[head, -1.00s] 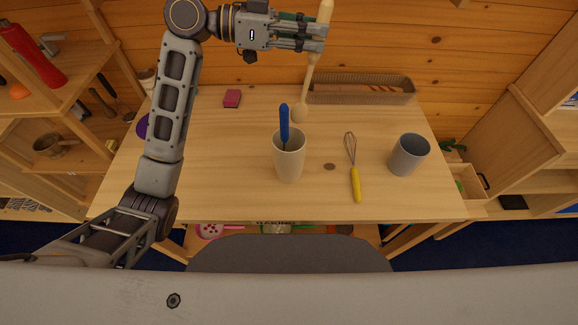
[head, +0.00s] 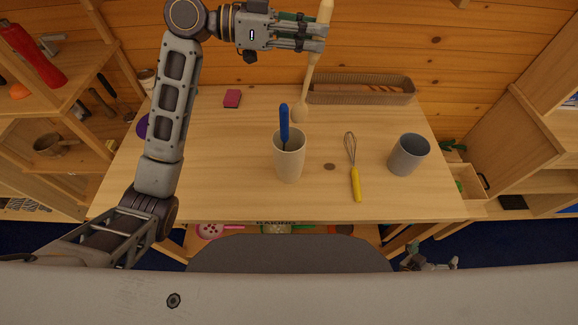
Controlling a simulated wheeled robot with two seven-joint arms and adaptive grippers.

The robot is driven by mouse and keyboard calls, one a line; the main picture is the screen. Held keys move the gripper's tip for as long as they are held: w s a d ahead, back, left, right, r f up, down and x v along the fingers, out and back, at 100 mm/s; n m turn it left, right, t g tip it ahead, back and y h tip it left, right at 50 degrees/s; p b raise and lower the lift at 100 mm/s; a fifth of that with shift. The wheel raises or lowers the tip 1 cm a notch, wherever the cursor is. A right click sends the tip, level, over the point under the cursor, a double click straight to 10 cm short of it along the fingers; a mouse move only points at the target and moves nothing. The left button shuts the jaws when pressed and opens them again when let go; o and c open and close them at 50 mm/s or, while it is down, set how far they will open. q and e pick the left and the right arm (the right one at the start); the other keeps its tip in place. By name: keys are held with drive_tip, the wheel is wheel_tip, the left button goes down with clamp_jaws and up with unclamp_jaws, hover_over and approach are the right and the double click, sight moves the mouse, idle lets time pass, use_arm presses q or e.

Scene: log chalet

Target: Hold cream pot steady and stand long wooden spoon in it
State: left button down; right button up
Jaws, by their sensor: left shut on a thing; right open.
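The cream pot (head: 290,165) stands upright on the table near its middle, with a blue-handled utensil (head: 284,122) standing in it. My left gripper (head: 318,38) is shut on the long wooden spoon (head: 308,78) by its upper part, above the back of the table. The spoon hangs nearly upright, its bowl end down, behind and slightly right of the cream pot and apart from it. My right gripper (head: 430,263) is low at the right, in front of the table's front edge, open, empty and partly hidden. Neither gripper touches the pot.
A whisk with a yellow handle (head: 355,183) lies right of the cream pot, and a grey pot (head: 409,156) stands further right. The table (head: 225,185) is clear left of the pot.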

sight(289, 141)
drive_tip(key=w+a+r+t+h, duration=0.1)
drive_tip(key=w+r, duration=0.1)
drive_tip(key=r, duration=0.5)
drive_tip(key=w+a+r+t+h, duration=0.1)
drive_tip(key=w+r+t, duration=0.1)
drive_tip(key=r, duration=0.5)
drive_tip(key=w+a+r+y, duration=0.1)
drive_tip(key=w+a, duration=0.2)
drive_tip(key=a, duration=0.1)
drive_tip(key=w+a+r, duration=0.2)
drive_tip(key=a, duration=0.2)
drive_tip(key=w+a+r+m+y, duration=0.1)
drive_tip(key=w+a, duration=0.2)
drive_tip(key=a, duration=0.1)
drive_tip(key=shift+w+a+r+t+y, duration=0.1)
drive_tip(key=shift+w+r+t+y, duration=0.05)
drive_tip(key=shift+w+t+y, duration=0.15)
drive_tip(key=a+r+n+t+y, duration=0.1)
drive_tip(key=a+r+y, duration=0.3)
drive_tip(key=a, duration=0.7)
drive_tip(key=w+a+r+n+t+y, duration=0.1)
drive_tip(key=a+r+y, duration=0.3)
drive_tip(key=a, duration=0.7)
drive_tip(key=a+r+n+t+y, duration=0.1)
drive_tip(key=a+r+n+y, duration=0.2)
drive_tip(key=a, duration=0.8)
drive_tip(key=shift+w+r+t+y, duration=0.3)
drive_tip(key=shift+r+y, duration=0.1)
drive_tip(key=shift+y, duration=0.2)
drive_tip(key=shift+w, duration=0.1)
